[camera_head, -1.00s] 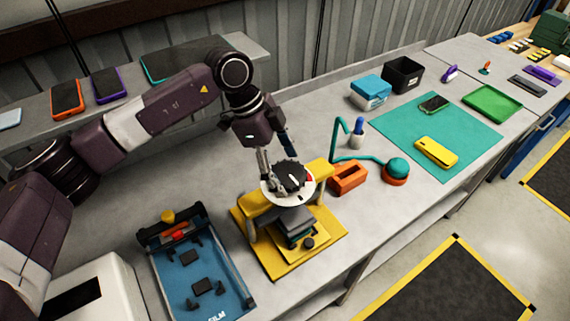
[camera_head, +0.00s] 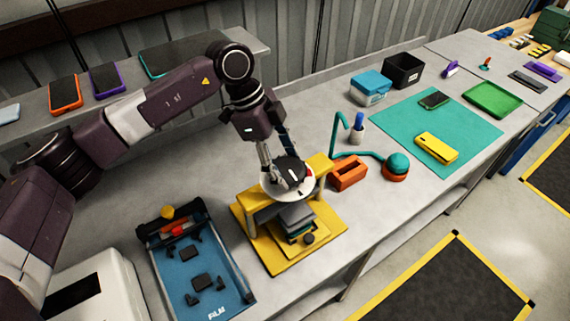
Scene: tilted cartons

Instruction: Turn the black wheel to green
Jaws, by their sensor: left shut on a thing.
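The black wheel (camera_head: 291,171) sits on a white round dial (camera_head: 283,189) on top of a yellow press-like stand (camera_head: 318,165). A white mark shows on the wheel. A red patch shows at the dial's right side. I cannot make out green on the dial; part of it is hidden by the wheel and my gripper. My left gripper (camera_head: 277,158) comes down from above and is shut on the wheel, one finger at its left and one behind it. My right gripper is out of view.
A blue tray (camera_head: 238,273) with small black parts lies left of the stand. An orange block (camera_head: 348,174) and a teal arm with a round head (camera_head: 397,164) stand close on the right. A teal mat (camera_head: 468,128) with phones lies further right.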

